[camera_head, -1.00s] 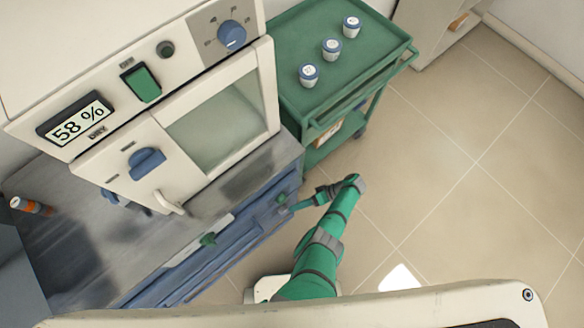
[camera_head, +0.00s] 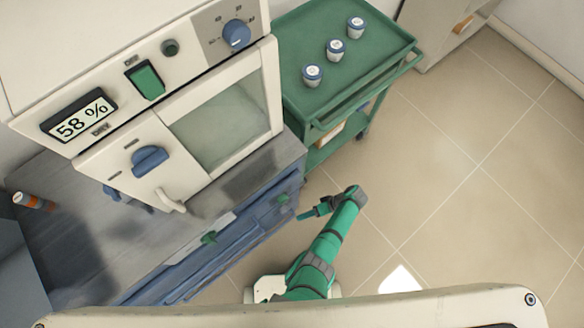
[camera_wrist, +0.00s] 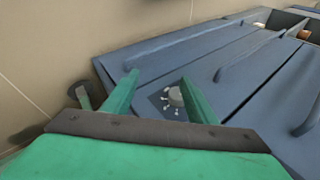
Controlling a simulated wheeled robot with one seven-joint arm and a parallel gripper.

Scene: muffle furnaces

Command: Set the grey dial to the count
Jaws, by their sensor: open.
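The grey dial (camera_wrist: 175,96) is a small round knob on a dark plate with white marks, on the blue cabinet front in the wrist view. Its exact setting is too small to read. My gripper (camera_wrist: 158,78) is open and empty, its green fingers spread either side of the dial in that view; I see no contact. In the head view my gripper (camera_head: 308,214) is beside the cabinet front (camera_head: 240,238).
The furnace (camera_head: 130,125) stands on the cabinet, with a display reading 58 % (camera_head: 80,116), a green switch (camera_head: 145,80) and blue knobs (camera_head: 236,34). An orange-banded cylinder (camera_head: 33,201) lies at the left. The tiled floor (camera_head: 450,180) right of my arm is clear.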

